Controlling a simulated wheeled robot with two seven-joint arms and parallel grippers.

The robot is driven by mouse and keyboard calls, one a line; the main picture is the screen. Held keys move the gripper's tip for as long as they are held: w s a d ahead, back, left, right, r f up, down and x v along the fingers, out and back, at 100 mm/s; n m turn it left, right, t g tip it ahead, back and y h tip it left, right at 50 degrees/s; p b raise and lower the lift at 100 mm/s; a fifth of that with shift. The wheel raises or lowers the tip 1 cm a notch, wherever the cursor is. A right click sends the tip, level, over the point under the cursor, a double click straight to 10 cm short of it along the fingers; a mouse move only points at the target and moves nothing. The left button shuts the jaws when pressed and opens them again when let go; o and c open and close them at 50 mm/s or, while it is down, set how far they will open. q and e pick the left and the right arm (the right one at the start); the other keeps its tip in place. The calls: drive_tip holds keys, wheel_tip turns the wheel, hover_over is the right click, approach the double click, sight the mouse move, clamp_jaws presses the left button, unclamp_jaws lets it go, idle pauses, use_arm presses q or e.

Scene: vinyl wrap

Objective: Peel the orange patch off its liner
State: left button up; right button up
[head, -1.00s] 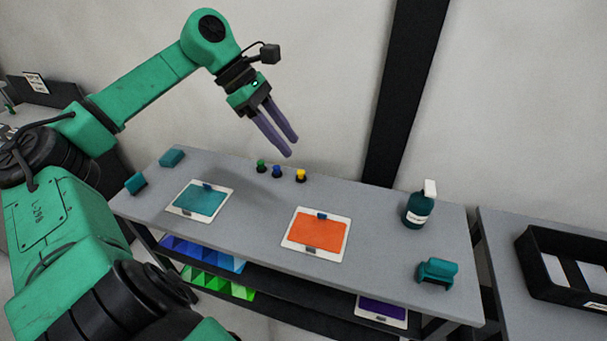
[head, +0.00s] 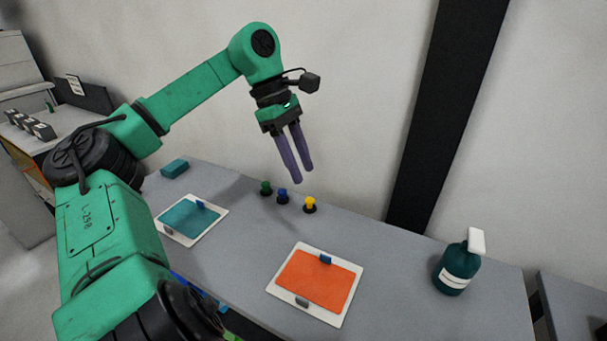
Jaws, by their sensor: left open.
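The orange patch (head: 318,282) lies flat on its white liner (head: 342,312) on the grey table, right of the middle in the head view. A small blue tab (head: 326,258) sits at the patch's far edge and a grey tab (head: 302,302) at its near edge. My left gripper (head: 299,180) is open and empty, fingers pointing down, above the back part of the table. It is up and left of the orange patch and apart from it. My right gripper is not in view.
A teal patch (head: 189,220) on a white liner lies to the left. Green (head: 266,187), blue (head: 282,195) and yellow (head: 310,204) small knobs stand at the back. A teal block (head: 174,168) is at the back left.

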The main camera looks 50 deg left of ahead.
use_arm(q)
wheel_tip(320, 180, down, 8)
drive_tip(key=w+b, duration=0.1)
drive_tip(key=b, duration=1)
approach(325, 256)
drive_tip(key=x, duration=0.8)
drive_tip(key=shift+w+d+f, duration=0.1)
drive_tip(key=shift+f, duration=0.25)
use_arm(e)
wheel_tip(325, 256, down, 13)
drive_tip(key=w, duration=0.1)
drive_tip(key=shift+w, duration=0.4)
